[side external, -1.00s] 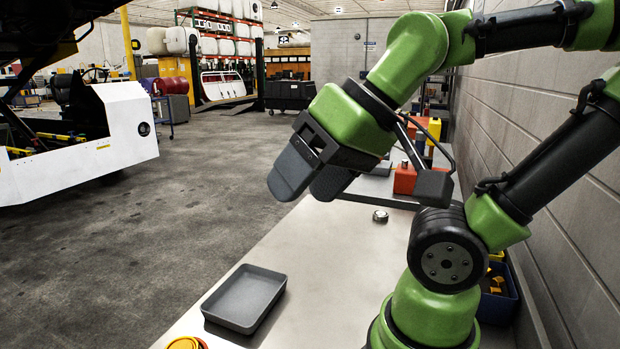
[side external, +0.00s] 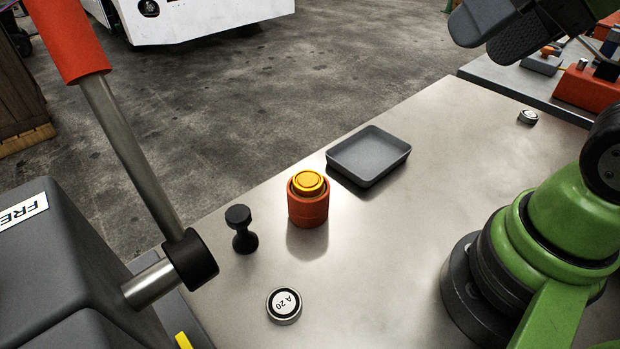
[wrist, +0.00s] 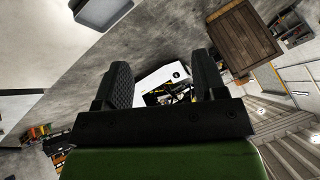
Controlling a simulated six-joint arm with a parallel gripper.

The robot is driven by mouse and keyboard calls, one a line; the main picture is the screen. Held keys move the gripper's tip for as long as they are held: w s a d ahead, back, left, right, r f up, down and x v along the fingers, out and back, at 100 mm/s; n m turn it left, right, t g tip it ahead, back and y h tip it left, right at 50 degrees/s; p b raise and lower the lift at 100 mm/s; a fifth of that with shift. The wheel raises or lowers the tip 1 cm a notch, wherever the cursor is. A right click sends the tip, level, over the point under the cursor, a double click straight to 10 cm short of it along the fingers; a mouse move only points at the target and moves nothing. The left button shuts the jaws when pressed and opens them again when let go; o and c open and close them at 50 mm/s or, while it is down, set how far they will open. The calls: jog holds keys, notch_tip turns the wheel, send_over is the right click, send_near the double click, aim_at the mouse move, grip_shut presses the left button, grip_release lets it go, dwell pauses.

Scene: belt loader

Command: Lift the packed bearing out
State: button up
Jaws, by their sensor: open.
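An orange-red cylindrical pot (side external: 308,208) stands upright on the metal bench in the side view. A yellow ringed piece (side external: 310,181) sits in its top. No bearing is plainly visible; whether one is inside the pot is hidden. My gripper (side external: 484,36) is at the upper right of the side view, raised, well apart from the pot. In the wrist view my gripper (wrist: 160,72) has its two dark fingers wide apart with nothing between them.
A grey tray (side external: 368,178), also in the wrist view (wrist: 103,14), lies behind the pot. A black knobbed plunger (side external: 242,240) and a round "A 20" tin (side external: 284,305) are nearby. A red-handled lever (side external: 130,150) rises at left. The bench centre is clear.

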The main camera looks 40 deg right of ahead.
jog(key=shift+o, duration=0.3)
jog(key=shift+o, duration=1.2)
jog(key=n+g+h, duration=0.2)
jog(key=n+g, duration=0.3)
jog(key=g, duration=0.2)
send_over(308, 179)
jog(key=f, duration=1.9)
jog(key=shift+s+d, duration=0.3)
jog(key=shift+w+a+f, duration=0.15)
jog(key=shift+f, duration=1.25)
jog(key=shift+w+a+f, duration=0.1)
jog(key=shift+a+f, duration=0.05)
jog(key=shift+f, duration=1.2)
